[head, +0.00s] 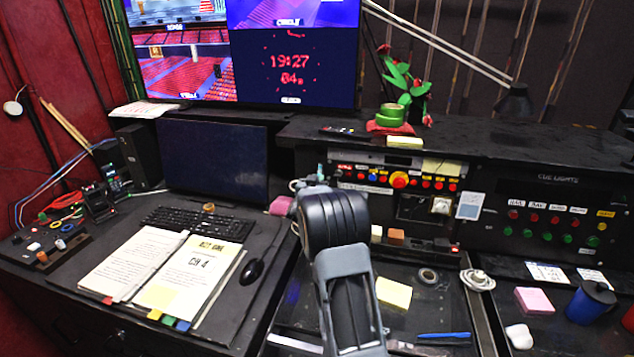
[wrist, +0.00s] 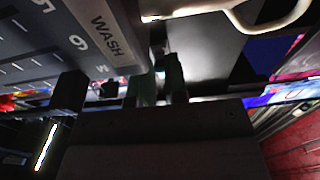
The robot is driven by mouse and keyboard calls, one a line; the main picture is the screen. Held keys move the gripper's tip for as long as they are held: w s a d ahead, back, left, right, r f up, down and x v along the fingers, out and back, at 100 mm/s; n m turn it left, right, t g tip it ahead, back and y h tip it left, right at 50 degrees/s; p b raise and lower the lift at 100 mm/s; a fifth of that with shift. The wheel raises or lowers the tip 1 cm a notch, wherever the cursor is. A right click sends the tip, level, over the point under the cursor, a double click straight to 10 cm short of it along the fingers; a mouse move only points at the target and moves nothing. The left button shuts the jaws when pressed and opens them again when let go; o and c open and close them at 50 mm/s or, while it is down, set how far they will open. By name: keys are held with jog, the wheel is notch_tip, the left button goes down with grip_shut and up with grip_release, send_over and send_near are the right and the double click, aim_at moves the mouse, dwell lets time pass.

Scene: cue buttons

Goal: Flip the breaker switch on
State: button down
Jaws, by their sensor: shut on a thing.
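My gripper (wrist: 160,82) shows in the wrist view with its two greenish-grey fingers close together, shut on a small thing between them. That thing is mostly hidden and dark, so I cannot tell whether it is the breaker switch. In the head view my gripper (head: 320,173) is largely hidden behind my arm, at the left end of the console's button panel. I cannot make out a breaker switch or its position in either view. A grey panel (wrist: 60,45) marked "WASH" lies close to the fingers on the left in the wrist view.
The button panel (head: 400,180) has red, blue and yellow buttons. A pale cable (wrist: 265,20) loops near my gripper. A dark monitor (head: 212,160), keyboard (head: 187,220) and open binder (head: 168,270) stand left of my arm. A plant (head: 405,85) stands on the console top.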

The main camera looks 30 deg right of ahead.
jog(key=shift+r, duration=0.1)
jog(key=r+y+p, duration=0.1)
jog(key=p, duration=0.2)
jog(key=shift+r+g+p, duration=0.1)
jog(key=shift+g+p, duration=0.3)
jog(key=r+y+p, duration=0.1)
jog(key=p, duration=0.3)
jog(key=shift+g, duration=0.4)
jog(key=shift+f+g+y+p, duration=0.25)
jog(key=shift+g+y+p, duration=0.65)
jog(key=shift+p, duration=0.25)
jog(key=shift+r+g+y, duration=0.1)
jog(key=shift+g+y, duration=0.2)
jog(key=shift+d+r+g+y, duration=0.1)
jog(key=shift+r+g+y, duration=0.05)
jog(key=shift+g+y, duration=0.3)
jog(key=c, duration=1.1)
grip_release()
jog(key=shift+c, duration=0.2)
